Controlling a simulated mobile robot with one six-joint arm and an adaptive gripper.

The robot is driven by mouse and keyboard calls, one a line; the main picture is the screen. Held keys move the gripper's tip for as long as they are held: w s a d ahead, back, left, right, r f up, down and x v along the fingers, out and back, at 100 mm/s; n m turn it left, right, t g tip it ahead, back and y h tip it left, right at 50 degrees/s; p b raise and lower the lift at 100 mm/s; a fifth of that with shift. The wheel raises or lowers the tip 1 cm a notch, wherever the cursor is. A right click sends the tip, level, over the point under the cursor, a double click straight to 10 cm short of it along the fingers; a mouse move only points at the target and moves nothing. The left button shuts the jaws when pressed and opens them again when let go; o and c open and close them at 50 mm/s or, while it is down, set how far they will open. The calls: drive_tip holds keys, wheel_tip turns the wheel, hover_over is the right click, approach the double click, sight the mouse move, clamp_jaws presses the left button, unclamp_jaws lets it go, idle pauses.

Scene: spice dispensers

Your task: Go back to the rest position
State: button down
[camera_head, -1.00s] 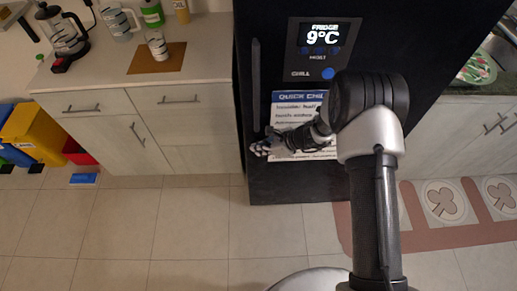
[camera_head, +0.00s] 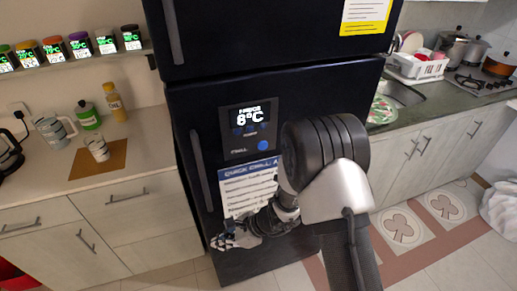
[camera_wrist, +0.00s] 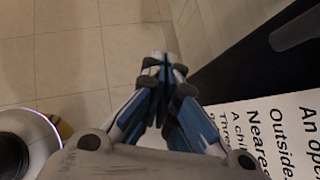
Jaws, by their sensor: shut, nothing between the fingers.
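My gripper (camera_head: 222,241) is in front of the lower part of the dark fridge (camera_head: 190,100), pointing left. In the wrist view my gripper (camera_wrist: 163,62) is shut, its fingertips together with nothing between them. Below the fingers are the floor tiles (camera_wrist: 70,65), and the fridge's dark side and a printed notice lie to the right. My arm is folded in front of the fridge and hides part of the fridge notice (camera_head: 245,190).
A counter (camera_head: 40,180) at left holds a mug on a brown mat (camera_head: 90,165), a green bottle (camera_head: 88,117) and a yellow bottle (camera_head: 116,103). Spice dispensers (camera_head: 79,45) line a shelf above. Pots and a dish rack (camera_head: 415,66) stand at right.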

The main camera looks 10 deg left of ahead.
drive_tip(key=s+d+r+n+h, duration=0.15)
drive_tip(key=d+r+n, duration=0.35)
drive_tip(key=r, duration=0.6)
drive_tip(key=s+d+r+n, duration=0.3)
drive_tip(key=d+r+n, duration=0.15)
drive_tip(key=r, duration=0.55)
drive_tip(key=s+d+r+n+t+h, duration=0.1)
drive_tip(key=s+d+r+n+h, duration=0.1)
drive_tip(key=d, duration=0.5)
drive_tip(key=s+d+r+n+t+h, duration=0.2)
drive_tip(key=s+d+r+n+h, duration=0.1)
drive_tip(key=s+d+r, duration=0.2)
drive_tip(key=s+d+r+n+t+h, duration=0.2)
drive_tip(key=s+d, duration=0.3)
drive_tip(key=d, duration=0.4)
drive_tip(key=shift+v, duration=0.9)
drive_tip(key=shift+h, duration=0.25)
